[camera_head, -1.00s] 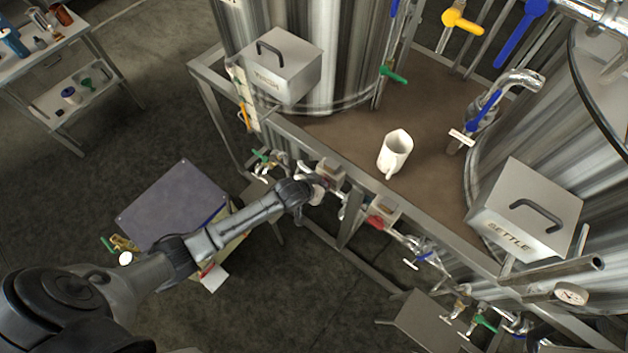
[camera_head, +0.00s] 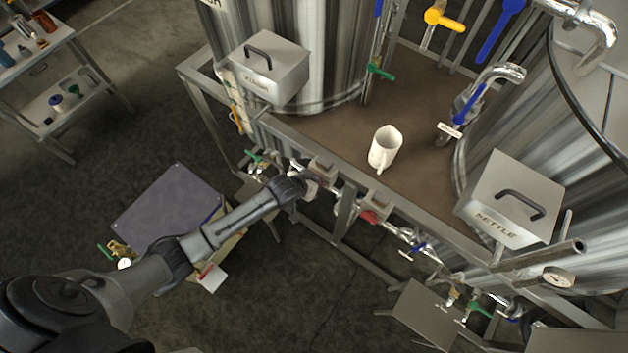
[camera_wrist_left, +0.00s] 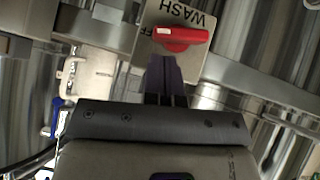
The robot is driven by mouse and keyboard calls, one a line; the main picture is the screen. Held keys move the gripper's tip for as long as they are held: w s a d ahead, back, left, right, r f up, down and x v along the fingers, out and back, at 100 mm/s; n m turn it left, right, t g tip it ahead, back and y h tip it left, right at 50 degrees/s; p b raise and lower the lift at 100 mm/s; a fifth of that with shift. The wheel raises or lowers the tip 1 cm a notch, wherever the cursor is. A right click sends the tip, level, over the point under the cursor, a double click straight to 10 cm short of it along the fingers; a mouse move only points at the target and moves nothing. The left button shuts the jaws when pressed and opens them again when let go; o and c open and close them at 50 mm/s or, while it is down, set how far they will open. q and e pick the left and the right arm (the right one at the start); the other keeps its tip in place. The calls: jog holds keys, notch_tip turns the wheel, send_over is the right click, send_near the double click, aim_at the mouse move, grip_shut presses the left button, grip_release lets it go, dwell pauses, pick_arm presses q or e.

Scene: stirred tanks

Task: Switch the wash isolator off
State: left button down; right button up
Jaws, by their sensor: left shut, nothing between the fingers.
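The wash isolator shows in the left wrist view as a pale plate (camera_wrist_left: 192,14) with upside-down WASH lettering and a red rotary handle (camera_wrist_left: 180,37). The handle lies crosswise in that view, and part of an OFF marking shows to its left. In the head view its grey box (camera_head: 322,169) sits on the front rail of the tank frame. My left gripper (camera_head: 312,183) is at this box. In the left wrist view its dark fingers (camera_wrist_left: 163,64) are shut and empty, with tips just below the red handle. I cannot tell whether they touch it. My right gripper is out of view.
A second isolator box (camera_head: 377,202) with a red handle is to the right on the same rail. Pipes and valves (camera_head: 412,240) run below it. A white jug (camera_head: 385,149) stands on the brown deck. A bluish-topped box (camera_head: 165,208) is under my arm.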

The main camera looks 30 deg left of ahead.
pick_arm(q)
jog(key=w+a+r+p+v, duration=0.1)
jog(key=w+r+p+v, duration=0.1)
jog(key=v, duration=1)
jog(key=shift+s+a+r+p, duration=0.2)
jog(key=shift+p, duration=0.45)
